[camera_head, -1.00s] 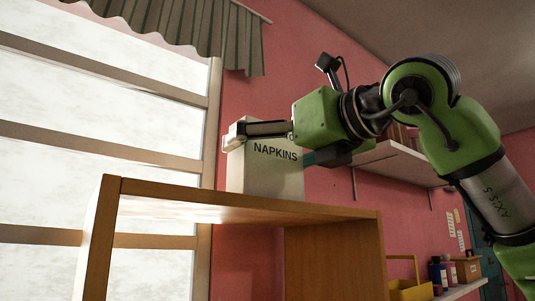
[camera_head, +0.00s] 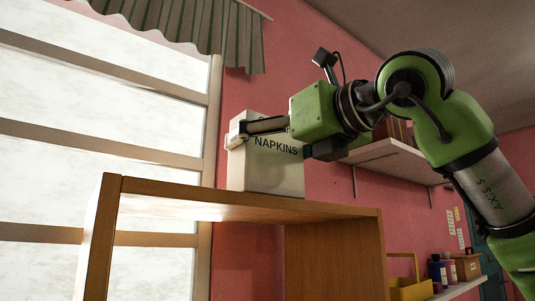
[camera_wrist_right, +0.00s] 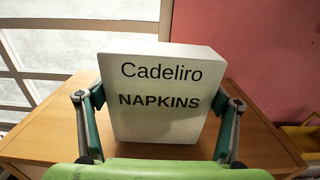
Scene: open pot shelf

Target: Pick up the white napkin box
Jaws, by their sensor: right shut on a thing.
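The white napkin box (camera_head: 262,170), printed "NAPKINS", is upright above the top of the wooden shelf unit (camera_head: 330,211). Its lower edge is at or very near the board; I cannot tell if there is a gap. In the right wrist view the box (camera_wrist_right: 160,120) faces me with "Cadeliro" and "NAPKINS" on it. My right gripper (camera_head: 276,141) is shut on the box, one finger on each side. Both fingers of the gripper (camera_wrist_right: 158,98) show in the wrist view, against the box's left and right sides. My left gripper is not in view.
A window (camera_head: 100,90) with wooden bars is at the left, under a striped curtain (camera_head: 190,35). A wall shelf (camera_head: 395,160) is behind my right arm. A yellow caddy (camera_head: 410,290) and several small containers sit at the lower right.

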